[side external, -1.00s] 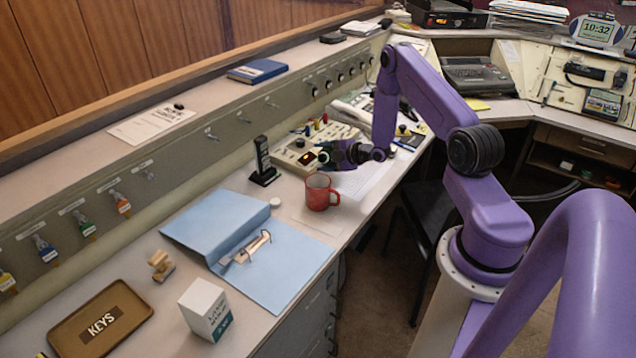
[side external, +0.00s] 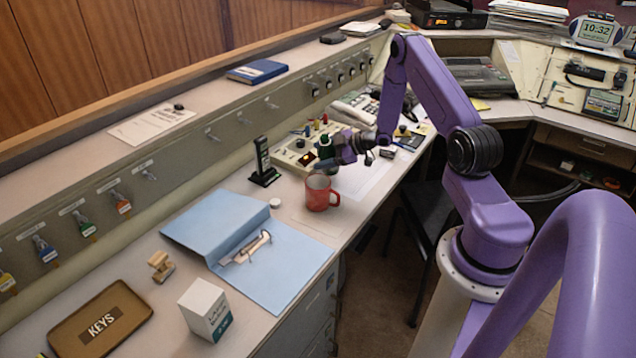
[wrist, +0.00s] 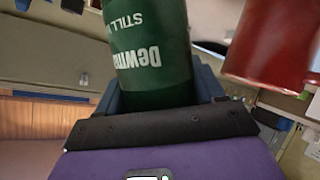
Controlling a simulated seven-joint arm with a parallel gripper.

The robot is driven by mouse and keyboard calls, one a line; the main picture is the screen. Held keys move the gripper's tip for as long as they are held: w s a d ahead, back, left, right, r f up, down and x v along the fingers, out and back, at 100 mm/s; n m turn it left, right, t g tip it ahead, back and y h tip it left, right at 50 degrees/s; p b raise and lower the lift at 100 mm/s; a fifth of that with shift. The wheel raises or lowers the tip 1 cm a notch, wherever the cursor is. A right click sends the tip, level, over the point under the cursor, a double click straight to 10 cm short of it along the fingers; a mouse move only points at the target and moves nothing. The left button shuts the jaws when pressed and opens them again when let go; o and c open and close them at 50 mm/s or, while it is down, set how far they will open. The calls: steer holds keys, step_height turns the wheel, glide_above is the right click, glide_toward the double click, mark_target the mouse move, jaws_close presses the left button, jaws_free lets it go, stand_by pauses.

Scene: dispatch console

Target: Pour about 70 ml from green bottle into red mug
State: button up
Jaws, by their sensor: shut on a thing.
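The red mug (side external: 318,196) stands upright on the desk, its handle to the right; its contents cannot be made out. My gripper (side external: 329,160) is shut on the green bottle (side external: 326,148), just behind and above the mug in the side view. The bottle is dark green and looks close to upright, partly hidden by my gripper. In the wrist view the bottle (wrist: 150,55) shows upside-down white lettering, between the blue fingers (wrist: 160,95). The mug (wrist: 270,45) is at the upper right there, apart from the bottle. No liquid stream is visible.
A switch panel (side external: 292,158) lies behind the bottle, and a black upright device (side external: 263,162) stands left of the mug. A blue binder (side external: 285,270) lies in front. Papers (side external: 368,178) lie to the right.

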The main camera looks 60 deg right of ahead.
steer(key=shift+d+f+m+y, duration=0.1)
steer(key=shift+f+m+y, duration=0.2)
steer(key=shift+f+m, duration=0.15)
steer(key=shift+w+m+y, duration=0.1)
steer(key=shift+m+y, duration=0.9)
steer(key=shift+m, duration=0.15)
